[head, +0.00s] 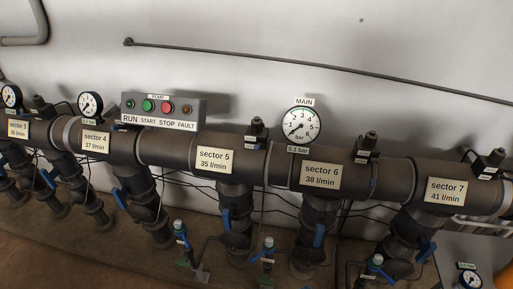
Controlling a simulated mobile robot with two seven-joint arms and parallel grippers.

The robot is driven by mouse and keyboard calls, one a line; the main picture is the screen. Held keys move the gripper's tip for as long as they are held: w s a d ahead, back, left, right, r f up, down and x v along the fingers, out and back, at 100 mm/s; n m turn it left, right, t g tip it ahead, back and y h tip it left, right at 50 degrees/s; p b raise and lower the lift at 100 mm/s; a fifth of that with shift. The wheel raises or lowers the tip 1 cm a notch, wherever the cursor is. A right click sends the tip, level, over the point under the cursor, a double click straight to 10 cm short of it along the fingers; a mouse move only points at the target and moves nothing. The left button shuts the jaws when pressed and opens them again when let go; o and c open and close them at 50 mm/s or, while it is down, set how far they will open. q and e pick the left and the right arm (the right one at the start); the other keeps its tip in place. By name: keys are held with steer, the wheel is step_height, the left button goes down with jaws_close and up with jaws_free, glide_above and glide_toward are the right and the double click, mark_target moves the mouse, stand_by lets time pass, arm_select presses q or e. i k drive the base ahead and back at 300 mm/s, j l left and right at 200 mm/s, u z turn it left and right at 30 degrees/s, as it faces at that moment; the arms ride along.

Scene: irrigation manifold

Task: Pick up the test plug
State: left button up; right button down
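I cannot make out a test plug for certain in the head view. A small round gauge (469,279) with a pale label above it sits at the grey panel or table at the bottom right, partly cut off by the lower edge. An orange thing (506,277) shows only in part at the right edge, and I cannot tell what it is. Neither of my grippers is in view.
A thick dark manifold pipe (260,160) runs across, with sector labels and valves with blue handles (227,220) below it. A control box (160,110) and MAIN gauge (301,125) stand above. A grey surface (462,250) fills the bottom right.

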mark_target(268, 242)
steer(key=k+l, duration=0.3)
steer(key=z, duration=2.35)
steer(key=u, duration=1.85)
steer(key=i+z, duration=0.5)
steer(key=k, duration=0.1)
